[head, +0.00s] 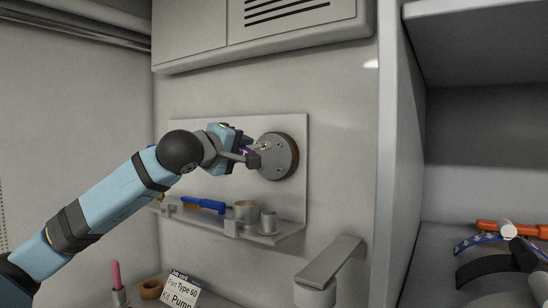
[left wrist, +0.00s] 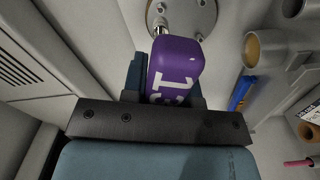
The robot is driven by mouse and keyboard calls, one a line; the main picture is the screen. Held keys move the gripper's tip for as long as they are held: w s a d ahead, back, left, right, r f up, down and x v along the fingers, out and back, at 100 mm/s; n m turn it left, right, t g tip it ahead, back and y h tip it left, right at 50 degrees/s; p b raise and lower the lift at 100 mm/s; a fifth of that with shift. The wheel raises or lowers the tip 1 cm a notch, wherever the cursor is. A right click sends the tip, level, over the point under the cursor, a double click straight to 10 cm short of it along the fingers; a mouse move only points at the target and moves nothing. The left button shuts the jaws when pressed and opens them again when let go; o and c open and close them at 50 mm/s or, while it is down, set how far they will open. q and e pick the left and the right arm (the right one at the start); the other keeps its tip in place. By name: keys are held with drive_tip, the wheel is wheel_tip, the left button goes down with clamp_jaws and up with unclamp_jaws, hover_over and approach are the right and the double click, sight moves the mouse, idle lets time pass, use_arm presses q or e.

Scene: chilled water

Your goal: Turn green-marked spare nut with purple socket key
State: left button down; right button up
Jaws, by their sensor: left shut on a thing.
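My left gripper (head: 249,155) is shut on the purple socket key (left wrist: 174,68), whose handle fills the middle of the left wrist view with white lettering on it. In the head view only a small purple part of the key shows between the fingers. The key's metal shaft points to the round grey plate (head: 281,157), which is mounted on a wall panel. The plate also shows at the top of the left wrist view (left wrist: 203,13). The shaft's tip is at the plate's near side; I cannot tell whether it sits on a nut. No green mark can be made out.
A wall shelf (head: 286,232) below the plate holds a blue-handled brush (head: 203,204), a tan cup (head: 245,210) and a grey cup (head: 268,221). A grey tap-like fitting (head: 328,267) stands to the right below. A side cabinet (head: 465,245) holds tools.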

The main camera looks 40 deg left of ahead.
use_arm(q)
drive_tip(key=shift+w+d+f+m+p, duration=0.2)
drive_tip(key=shift+w+f+m+p, duration=0.1)
drive_tip(key=shift+w+m+p, duration=0.1)
wheel_tip(320, 180, down, 6)
drive_tip(key=w+n+p, duration=0.3)
drive_tip(key=n+p, duration=0.3)
drive_tip(key=n, duration=0.2)
drive_tip(key=shift+a+f, duration=0.15)
drive_tip(key=shift+a, duration=0.25)
use_arm(e)
drive_tip(key=r, duration=0.4)
drive_tip(key=shift+s+d+r, duration=0.25)
drive_tip(key=shift+s+d, duration=0.05)
drive_tip(key=shift+s, duration=0.05)
use_arm(q)
drive_tip(key=shift+s, duration=0.1)
drive_tip(key=shift+w, duration=0.3)
use_arm(e)
drive_tip(key=shift+f, duration=0.1)
